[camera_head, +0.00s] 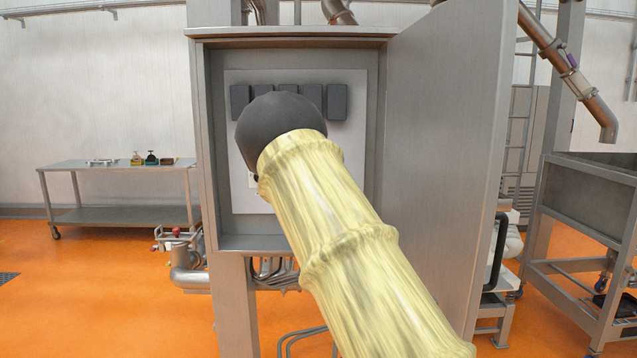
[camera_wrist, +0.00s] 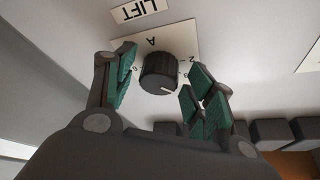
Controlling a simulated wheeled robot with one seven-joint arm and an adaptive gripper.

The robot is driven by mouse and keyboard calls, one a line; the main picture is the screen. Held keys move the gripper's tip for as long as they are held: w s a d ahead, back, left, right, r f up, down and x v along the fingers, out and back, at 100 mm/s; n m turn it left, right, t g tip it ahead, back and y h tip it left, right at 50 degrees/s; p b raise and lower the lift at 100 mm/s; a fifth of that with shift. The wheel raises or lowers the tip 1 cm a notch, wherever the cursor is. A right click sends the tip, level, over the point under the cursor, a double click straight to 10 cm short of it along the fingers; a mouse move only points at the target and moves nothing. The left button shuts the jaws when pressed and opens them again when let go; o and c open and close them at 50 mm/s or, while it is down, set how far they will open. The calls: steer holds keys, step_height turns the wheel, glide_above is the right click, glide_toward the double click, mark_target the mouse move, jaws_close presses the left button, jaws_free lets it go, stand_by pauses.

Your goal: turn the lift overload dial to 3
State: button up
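The lift overload dial (camera_wrist: 158,72) is a round black knob on a pale plate (camera_wrist: 184,36) in the wrist view. A label reading LIFT (camera_wrist: 139,10) appears upside down beside it. A pale pointer mark shows on the knob's lower right edge; I cannot tell which number it points at. My gripper (camera_wrist: 160,80) is open, with its green-padded fingers on either side of the knob and visible gaps to both. In the head view my arm's yellow sleeve and dark wrist cover the dial and the gripper.
The dial is inside an open grey cabinet (camera_head: 290,33), whose walls frame my wrist. Its door (camera_head: 445,150) stands open at the right, close to my arm. A row of dark boxes (camera_head: 337,101) lines the upper panel. A steel table (camera_head: 115,166) stands far left.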

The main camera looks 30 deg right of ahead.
steer(key=shift+a, duration=0.1)
steer(key=v, duration=1.1)
steer(key=shift+s+a+f, duration=0.15)
steer(key=shift+s+a, duration=0.1)
